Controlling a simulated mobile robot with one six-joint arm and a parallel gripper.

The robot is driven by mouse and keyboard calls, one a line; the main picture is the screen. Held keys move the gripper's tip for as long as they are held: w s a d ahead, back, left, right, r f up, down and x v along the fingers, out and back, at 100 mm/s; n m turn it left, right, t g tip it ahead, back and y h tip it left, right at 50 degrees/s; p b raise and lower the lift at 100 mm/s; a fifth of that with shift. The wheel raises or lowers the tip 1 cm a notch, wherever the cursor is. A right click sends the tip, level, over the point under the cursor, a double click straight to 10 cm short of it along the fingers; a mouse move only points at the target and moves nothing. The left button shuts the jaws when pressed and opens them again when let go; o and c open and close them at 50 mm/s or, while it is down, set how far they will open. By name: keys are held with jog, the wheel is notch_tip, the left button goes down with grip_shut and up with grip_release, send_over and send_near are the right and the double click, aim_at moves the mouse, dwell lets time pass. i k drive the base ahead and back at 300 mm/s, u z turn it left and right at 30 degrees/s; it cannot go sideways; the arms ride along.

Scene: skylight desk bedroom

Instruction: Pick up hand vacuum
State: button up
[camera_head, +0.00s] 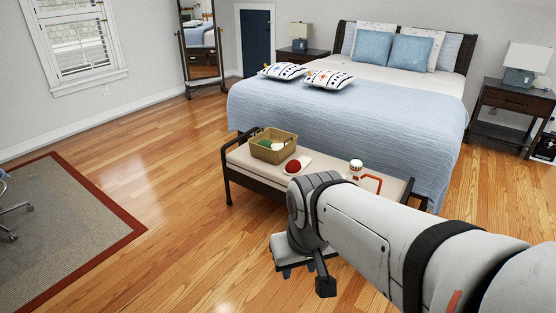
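A white item with red parts (356,168), possibly the hand vacuum, is on the right part of the beige bench (235,155) at the foot of the bed. A red loop like a handle (372,182) shows beside it. My arm hides its lower part, so I cannot be sure what it is. My gripper (305,279) hangs in front of the bench, lower in the picture and left of this item, apparently over the floor. Its fingers are small and partly hidden, so I cannot tell whether it is open. I see nothing held in it.
The bed (330,112) stands right behind the bench. A nightstand (512,97) is at right. The wood floor at left is clear up to a red-edged rug (70,235).

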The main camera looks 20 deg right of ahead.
aim_at(356, 179)
jog(key=u, duration=0.4)
jog(key=k, duration=0.65)
jog(key=u, duration=0.3)
jog(key=i, duration=1.4)
jog(key=z, duration=0.75)
jog(key=i, duration=1.7)
jog(key=z, duration=1.55)
jog(key=i, duration=1)
jog(key=z, duration=0.8)
jog(key=k, duration=0.75)
jog(key=z, duration=0.2)
jog(key=i, duration=0.85)
jog(key=u, duration=0.1)
